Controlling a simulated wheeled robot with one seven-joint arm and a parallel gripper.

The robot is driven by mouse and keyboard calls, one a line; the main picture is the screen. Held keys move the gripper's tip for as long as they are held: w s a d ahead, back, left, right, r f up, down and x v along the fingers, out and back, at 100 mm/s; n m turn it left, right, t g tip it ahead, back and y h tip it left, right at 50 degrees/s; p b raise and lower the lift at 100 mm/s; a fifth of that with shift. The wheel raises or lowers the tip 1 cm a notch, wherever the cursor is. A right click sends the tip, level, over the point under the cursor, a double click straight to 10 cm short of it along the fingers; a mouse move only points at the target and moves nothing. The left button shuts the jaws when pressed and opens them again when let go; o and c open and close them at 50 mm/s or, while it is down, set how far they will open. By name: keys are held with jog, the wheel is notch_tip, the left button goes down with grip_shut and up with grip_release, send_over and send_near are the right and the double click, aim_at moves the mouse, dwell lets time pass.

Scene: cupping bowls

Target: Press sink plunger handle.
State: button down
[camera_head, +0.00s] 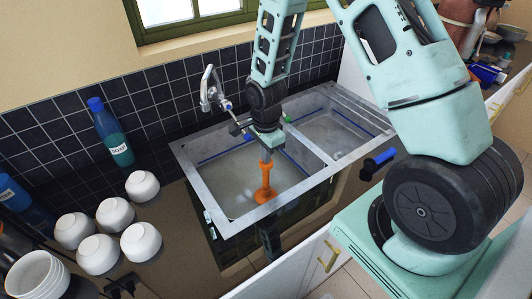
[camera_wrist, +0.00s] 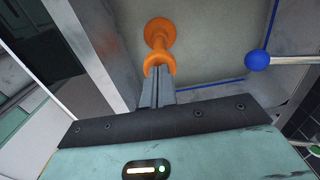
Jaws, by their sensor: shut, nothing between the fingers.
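The orange sink plunger (camera_head: 265,192) stands upright in the left basin of the metal sink (camera_head: 222,226), near its front side. In the wrist view the plunger (camera_wrist: 157,32) shows a round base and a rounded handle top. My gripper (camera_wrist: 157,72) is shut with its fingers together and nothing between them. The fingertips are at the handle top and overlap it in the wrist view; I cannot tell whether they touch. In the head view my gripper is directly above the plunger, and its fingertips are hard to make out.
A faucet (camera_head: 208,92) rises behind the sink; its blue-knobbed lever (camera_wrist: 257,60) is close to my gripper. A soap bottle (camera_head: 112,135) and several white bowls (camera_head: 140,242) stand on the left counter. The right basin (camera_head: 325,135) looks empty.

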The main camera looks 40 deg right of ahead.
jog(key=shift+f, duration=0.35)
jog(key=shift+r, duration=0.1)
notch_tip(320, 180, up, 7)
jog(key=p, duration=0.5)
dwell(2.1)
notch_tip(320, 180, down, 4)
jog(key=n+b, duration=0.1)
jog(key=n, duration=0.5)
jog(key=n+b, duration=0.2)
jog(key=n, duration=0.4)
jog(key=n+b, duration=0.1)
jog(key=n, duration=0.5)
jog(key=shift+f, duration=0.25)
